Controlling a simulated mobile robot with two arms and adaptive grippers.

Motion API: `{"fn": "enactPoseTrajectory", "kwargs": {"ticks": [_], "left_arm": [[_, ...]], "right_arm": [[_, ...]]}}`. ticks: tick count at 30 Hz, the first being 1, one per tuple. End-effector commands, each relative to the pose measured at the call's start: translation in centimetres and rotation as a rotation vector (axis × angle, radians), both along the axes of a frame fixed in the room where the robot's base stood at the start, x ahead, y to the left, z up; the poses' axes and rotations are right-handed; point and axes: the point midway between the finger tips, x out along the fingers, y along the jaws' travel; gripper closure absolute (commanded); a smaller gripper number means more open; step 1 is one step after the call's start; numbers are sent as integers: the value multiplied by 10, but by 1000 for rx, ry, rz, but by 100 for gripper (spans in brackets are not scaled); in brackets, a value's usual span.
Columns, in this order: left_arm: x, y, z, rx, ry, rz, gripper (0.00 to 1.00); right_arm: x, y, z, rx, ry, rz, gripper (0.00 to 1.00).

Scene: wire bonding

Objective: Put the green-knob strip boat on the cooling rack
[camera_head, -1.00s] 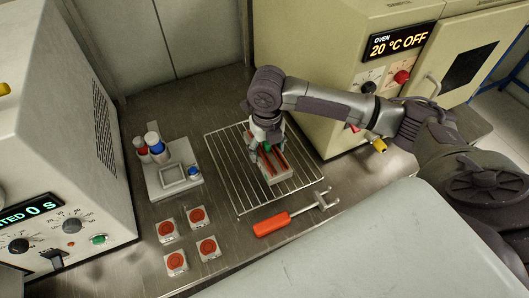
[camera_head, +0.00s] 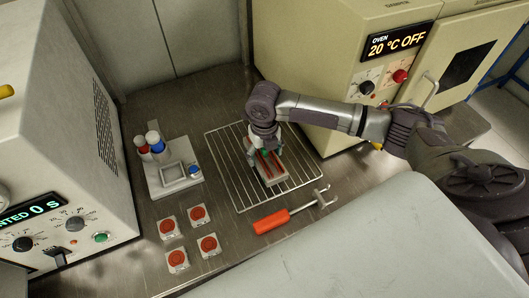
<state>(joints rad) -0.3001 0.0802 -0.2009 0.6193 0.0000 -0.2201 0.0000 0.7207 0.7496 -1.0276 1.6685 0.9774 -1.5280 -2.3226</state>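The strip boat (camera_head: 271,179) is a small pale tray with red-brown strips along it. It sits on the wire cooling rack (camera_head: 227,180), near the rack's middle. Its green knob (camera_head: 265,152) shows small under my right gripper (camera_head: 266,155). The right gripper points down over the boat's far part, with its fingers apart on either side of the knob. It looks open, and contact with the boat is hard to make out. The gripper hides the far end of the boat. My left gripper is out of view.
An orange-handled tool (camera_head: 272,221) lies in front of the rack. Several red-topped pads (camera_head: 198,214) and a grey holder with bottles (camera_head: 172,185) are left of it. The oven (camera_head: 335,70) stands behind right, a beige machine (camera_head: 60,120) at left.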

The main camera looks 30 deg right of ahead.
Motion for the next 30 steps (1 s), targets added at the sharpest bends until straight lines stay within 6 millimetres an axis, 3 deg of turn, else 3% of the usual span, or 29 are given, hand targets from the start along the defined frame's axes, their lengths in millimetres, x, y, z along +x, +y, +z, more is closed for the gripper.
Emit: {"fn": "enactPoseTrajectory", "kwargs": {"ticks": [14,30], "left_arm": [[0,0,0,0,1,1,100],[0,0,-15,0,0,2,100]], "right_arm": [[1,0,7,1,-2,0,7],[1,1,107,2,-3,1,7]]}}
